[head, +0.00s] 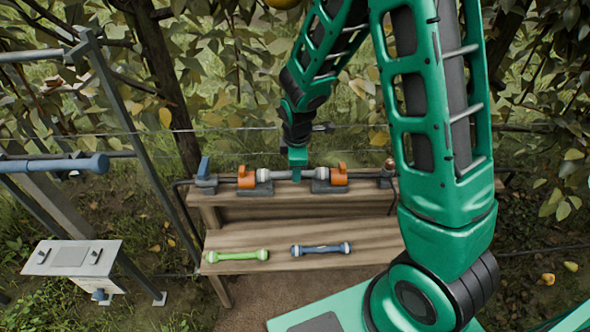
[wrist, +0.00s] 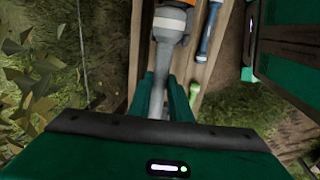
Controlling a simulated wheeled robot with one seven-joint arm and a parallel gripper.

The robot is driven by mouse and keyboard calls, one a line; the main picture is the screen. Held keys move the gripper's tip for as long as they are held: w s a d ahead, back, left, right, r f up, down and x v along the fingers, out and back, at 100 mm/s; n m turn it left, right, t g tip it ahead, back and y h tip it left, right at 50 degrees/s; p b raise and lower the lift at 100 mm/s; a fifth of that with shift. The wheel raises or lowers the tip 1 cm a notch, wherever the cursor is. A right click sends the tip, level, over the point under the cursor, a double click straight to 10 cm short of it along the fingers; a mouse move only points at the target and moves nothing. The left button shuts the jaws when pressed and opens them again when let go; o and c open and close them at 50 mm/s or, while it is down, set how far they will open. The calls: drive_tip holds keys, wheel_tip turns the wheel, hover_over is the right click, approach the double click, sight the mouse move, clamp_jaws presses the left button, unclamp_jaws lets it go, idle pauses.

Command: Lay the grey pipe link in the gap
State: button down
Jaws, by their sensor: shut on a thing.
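The grey pipe link (head: 293,174) lies level along the upper shelf's pipe line, between the left orange valve (head: 246,178) and the right orange valve (head: 338,175). It spans the gap between them; I cannot tell whether its ends are fully seated. My gripper (head: 297,160) comes down from above and is shut on the link near its middle. In the wrist view the grey link (wrist: 162,68) runs between my two green fingers (wrist: 165,90), and its thicker end collar (wrist: 170,22) is toward the top, near an orange part.
A green link (head: 237,255) and a blue link (head: 321,248) lie on the lower wooden shelf (head: 375,235). A blue-handled valve (head: 204,172) stands left of the line. A metal frame with a blue pipe (head: 55,165) and a grey box (head: 72,258) are at left. Wires run behind.

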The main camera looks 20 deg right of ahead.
drive_tip(key=shift+f, duration=0.9)
idle(0.7)
drive_tip(key=c, duration=1.5)
unclamp_jaws()
drive_tip(key=shift+c, duration=0.2)
wheel_tip(320, 180, up, 10)
drive_tip(key=s, duration=0.2)
drive_tip(key=shift+a+r, duration=0.2)
drive_tip(key=shift+a, duration=0.1)
drive_tip(key=s+d+r+m+g, duration=0.1)
drive_tip(key=s+d+r+m, duration=0.4)
drive_tip(key=s+d+m, duration=0.3)
drive_tip(key=s+d+r+m, duration=0.55)
drive_tip(key=s+d, duration=0.25)
drive_tip(key=s, duration=0.2)
drive_tip(key=s+d+m+g, duration=0.1)
drive_tip(key=s+m, duration=0.6)
drive_tip(key=s, duration=0.3)
drive_tip(key=shift+s+r+y, duration=0.2)
drive_tip(key=shift+s+y, duration=0.15)
drive_tip(key=shift+y, duration=0.05)
